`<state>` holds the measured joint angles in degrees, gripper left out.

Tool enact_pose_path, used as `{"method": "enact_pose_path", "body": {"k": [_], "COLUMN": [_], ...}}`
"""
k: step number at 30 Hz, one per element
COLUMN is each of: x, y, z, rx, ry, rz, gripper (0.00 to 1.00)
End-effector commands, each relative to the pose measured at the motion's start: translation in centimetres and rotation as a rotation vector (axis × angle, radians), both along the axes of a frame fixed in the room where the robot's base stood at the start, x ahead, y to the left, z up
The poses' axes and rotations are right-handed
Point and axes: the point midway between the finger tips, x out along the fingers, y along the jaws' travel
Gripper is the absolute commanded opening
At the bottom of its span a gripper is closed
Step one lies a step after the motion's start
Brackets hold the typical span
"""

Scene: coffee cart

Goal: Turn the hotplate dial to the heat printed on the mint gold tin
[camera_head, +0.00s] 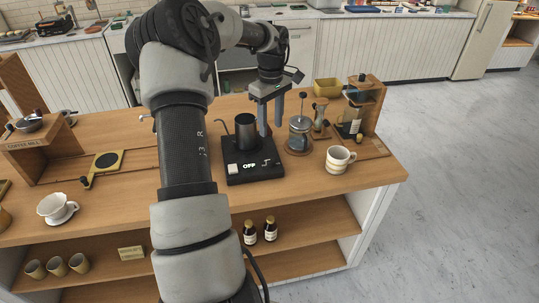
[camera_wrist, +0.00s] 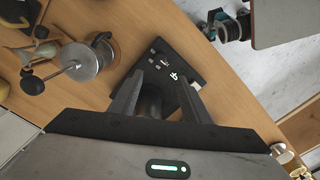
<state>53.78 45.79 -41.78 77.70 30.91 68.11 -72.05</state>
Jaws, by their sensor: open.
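The black hotplate (camera_head: 270,174) sits on the wooden counter with a lit OFF readout (camera_head: 249,166) on its front. A pale square piece and a small white mark flank the readout; I cannot tell which part is the dial. A dark pot (camera_head: 246,133) stands on the plate. My gripper (camera_head: 271,130) is open and empty, pointing down above the right side of the hotplate, beside the pot. In the wrist view the hotplate (camera_wrist: 195,70) lies beyond my fingers, with the pot (camera_wrist: 151,101) partly hidden between them. I cannot make out a mint gold tin.
A glass French press (camera_head: 300,134) stands close right of the hotplate, with a cream striped mug (camera_head: 339,159) and a wooden stand (camera_head: 370,98) further right. A yellow box (camera_head: 327,86) is behind. Counter space left of the hotplate is partly hidden by my arm.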

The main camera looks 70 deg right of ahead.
Motion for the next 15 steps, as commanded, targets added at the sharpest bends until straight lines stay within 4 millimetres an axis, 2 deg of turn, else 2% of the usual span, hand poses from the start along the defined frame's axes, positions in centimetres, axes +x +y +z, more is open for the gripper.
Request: {"method": "enact_pose_path", "body": {"k": [3,15], "x": [0.0,0.0], "y": [0.1,0.1], "z": [-2.8,-11.0], "rx": [0.004,0.002], "ry": [0.003,0.002], "rz": [-0.001,0.000], "gripper": [0.43,0.43]}}
